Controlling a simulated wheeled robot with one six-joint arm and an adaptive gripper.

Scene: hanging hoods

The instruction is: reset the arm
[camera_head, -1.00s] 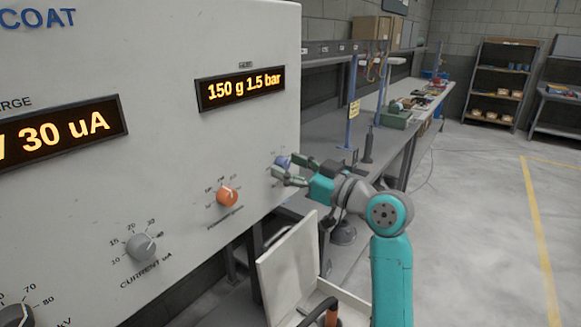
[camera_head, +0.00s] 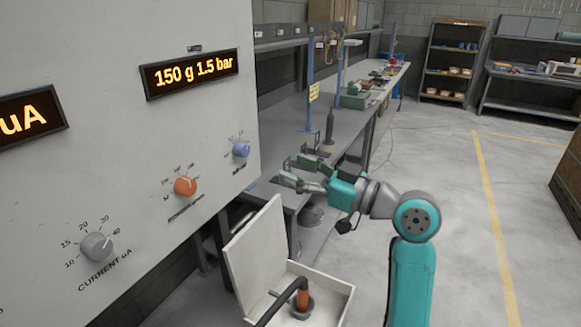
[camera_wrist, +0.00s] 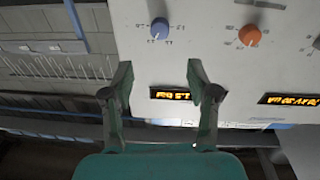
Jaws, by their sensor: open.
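My gripper (camera_head: 296,172) is open and empty, to the right of the white control panel (camera_head: 120,110) in the head view. Its fingers are apart from the blue knob (camera_head: 240,148) at the panel's right edge. In the wrist view my gripper (camera_wrist: 160,88) has its two fingers spread, with the panel behind them. The blue knob (camera_wrist: 159,28) shows above the fingertips there, and the orange knob (camera_wrist: 249,35) is to its right. The orange knob also shows in the head view (camera_head: 185,186), left of the blue one.
A grey workbench (camera_head: 345,130) runs back behind my gripper. An open white box (camera_head: 325,290) with an orange-handled thing (camera_head: 302,298) stands below. Shelves (camera_head: 450,65) stand at the back.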

